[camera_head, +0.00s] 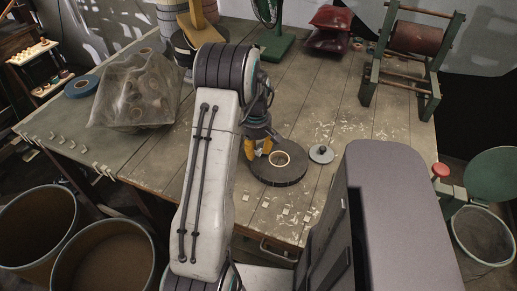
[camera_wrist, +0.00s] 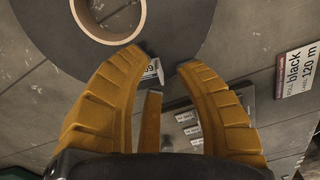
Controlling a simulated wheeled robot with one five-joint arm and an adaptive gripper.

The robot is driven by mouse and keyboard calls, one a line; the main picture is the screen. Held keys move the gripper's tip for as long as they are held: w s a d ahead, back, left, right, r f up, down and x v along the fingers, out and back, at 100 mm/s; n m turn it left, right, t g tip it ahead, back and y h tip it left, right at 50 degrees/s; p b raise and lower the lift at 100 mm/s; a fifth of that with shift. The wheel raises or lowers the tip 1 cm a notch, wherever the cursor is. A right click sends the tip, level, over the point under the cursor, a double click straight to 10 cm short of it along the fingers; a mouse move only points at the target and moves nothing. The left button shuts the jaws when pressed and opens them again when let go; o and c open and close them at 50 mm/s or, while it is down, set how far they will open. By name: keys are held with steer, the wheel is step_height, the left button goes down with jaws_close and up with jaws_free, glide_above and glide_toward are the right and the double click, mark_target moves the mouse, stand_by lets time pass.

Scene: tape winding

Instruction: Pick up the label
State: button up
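My gripper (camera_wrist: 163,66) has yellow fingers spread apart in the wrist view, and I see nothing clamped between them. A small white label (camera_wrist: 152,72) with dark print shows in the gap, close to the left fingertip and partly hidden by it; I cannot tell whether they touch. A larger label (camera_wrist: 298,72) reading "black 120 m" lies to the right of the fingers, clear of them. Several small white labels (camera_wrist: 187,130) show between the fingers, lower down. In the head view my gripper (camera_head: 257,152) is beside the dark tape roll (camera_head: 283,180), partly hidden by my arm.
The roll's pale core ring (camera_wrist: 105,22) shows at upper left in the wrist view. A small grey disc (camera_head: 321,154) lies right of the roll. White tags (camera_head: 286,211) line the table's front edge. A plastic bag of rolls (camera_head: 137,92) and a winding frame (camera_head: 412,60) stand farther off.

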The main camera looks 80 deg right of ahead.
steer(key=shift+f, duration=0.6)
steer(key=shift+c, duration=0.3)
steer(key=c, duration=0.5)
jaws_close()
